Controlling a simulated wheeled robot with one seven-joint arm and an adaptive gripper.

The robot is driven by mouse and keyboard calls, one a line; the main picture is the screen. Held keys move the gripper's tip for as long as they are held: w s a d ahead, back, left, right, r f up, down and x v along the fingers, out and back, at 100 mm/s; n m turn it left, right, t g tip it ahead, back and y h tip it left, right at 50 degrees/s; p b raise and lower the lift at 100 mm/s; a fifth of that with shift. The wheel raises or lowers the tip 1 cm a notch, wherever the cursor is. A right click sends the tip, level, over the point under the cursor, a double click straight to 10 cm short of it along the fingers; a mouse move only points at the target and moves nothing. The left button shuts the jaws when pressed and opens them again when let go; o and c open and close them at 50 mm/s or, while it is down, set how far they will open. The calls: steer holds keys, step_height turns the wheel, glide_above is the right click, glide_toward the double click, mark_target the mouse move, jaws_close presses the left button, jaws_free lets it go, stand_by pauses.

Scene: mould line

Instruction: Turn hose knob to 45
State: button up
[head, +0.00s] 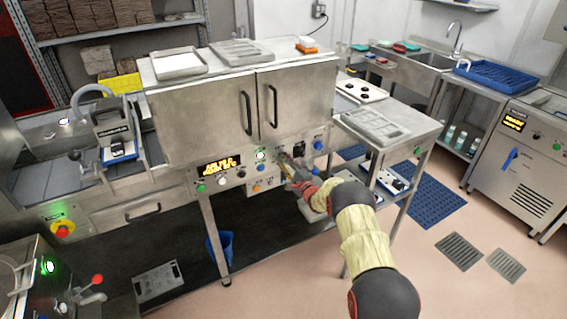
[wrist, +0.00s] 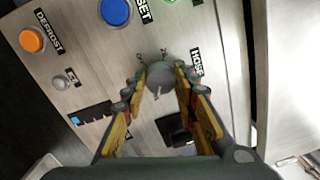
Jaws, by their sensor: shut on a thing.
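The hose knob (wrist: 160,76) is a round grey knob on the steel control panel, beside the label HOSE (wrist: 196,64) in the wrist view. My gripper (wrist: 160,82) has its yellow-and-black fingers on either side of the knob and is shut on it. Small scale marks show around the knob; which mark it points to is too small to read. In the head view my gripper (head: 289,170) is at the front panel under the steel cabinet (head: 240,105), and the arm hides the knob there.
An orange DEFROST button (wrist: 32,40), a blue button (wrist: 115,11) and a black switch (wrist: 175,130) sit near the knob. A side table (head: 410,130) with a tray stands right of the cabinet. Open floor (head: 420,265) lies at the right.

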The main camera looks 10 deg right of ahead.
steer(key=shift+f+m, duration=0.2)
steer(key=shift+m, duration=0.1)
steer(key=o, duration=1.1)
steer(key=shift+r, duration=0.1)
steer(key=shift+o, duration=0.3)
steer(key=v, duration=1.2)
